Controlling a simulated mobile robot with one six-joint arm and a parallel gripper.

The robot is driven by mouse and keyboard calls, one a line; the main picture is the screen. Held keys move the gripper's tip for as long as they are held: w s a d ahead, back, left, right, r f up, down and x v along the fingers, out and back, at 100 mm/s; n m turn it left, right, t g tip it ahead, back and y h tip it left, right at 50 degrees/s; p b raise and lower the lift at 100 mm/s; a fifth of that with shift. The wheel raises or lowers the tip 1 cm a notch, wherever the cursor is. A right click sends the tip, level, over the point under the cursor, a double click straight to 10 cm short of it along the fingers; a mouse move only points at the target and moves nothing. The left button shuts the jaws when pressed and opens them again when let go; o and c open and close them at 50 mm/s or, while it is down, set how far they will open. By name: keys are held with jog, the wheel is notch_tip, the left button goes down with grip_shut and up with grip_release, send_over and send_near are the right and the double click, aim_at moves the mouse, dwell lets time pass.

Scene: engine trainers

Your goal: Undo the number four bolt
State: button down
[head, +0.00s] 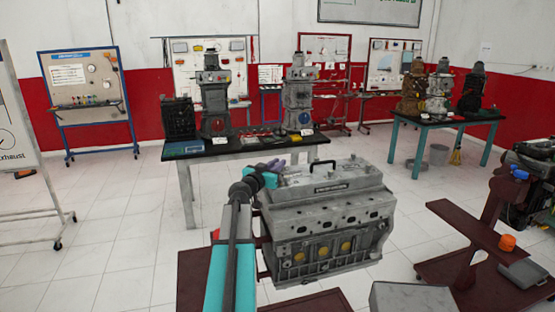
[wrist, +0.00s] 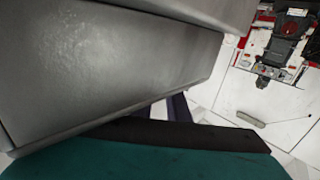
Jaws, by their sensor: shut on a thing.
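The grey engine (head: 325,225) stands at the centre of the head view, with yellow round plugs along its near side. A raised cover (head: 330,180) with a dark handle sits on top. My gripper (head: 278,164) is at the back left of the engine's top, its dark purple fingers close to the cover. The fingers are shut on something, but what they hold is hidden. In the wrist view a large grey surface (wrist: 110,65) fills the upper left, and the fingers (wrist: 180,108) show only partly behind my teal gripper body. I cannot make out the number four bolt.
A dark-topped bench (head: 240,146) with engine models stands behind the engine. A teal-legged table (head: 440,122) with more models is at back right. A maroon stand (head: 470,240) is at right. White tiled floor lies open at left.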

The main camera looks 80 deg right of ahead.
jog(key=shift+s+f+t+p, duration=0.1)
jog(key=shift+t+p, duration=0.2)
dwell(0.4)
jog(key=c, duration=1.7)
grip_release()
jog(key=shift+a, duration=0.1)
jog(key=shift+b+v, duration=1.15)
jog(key=shift+v, duration=5.7)
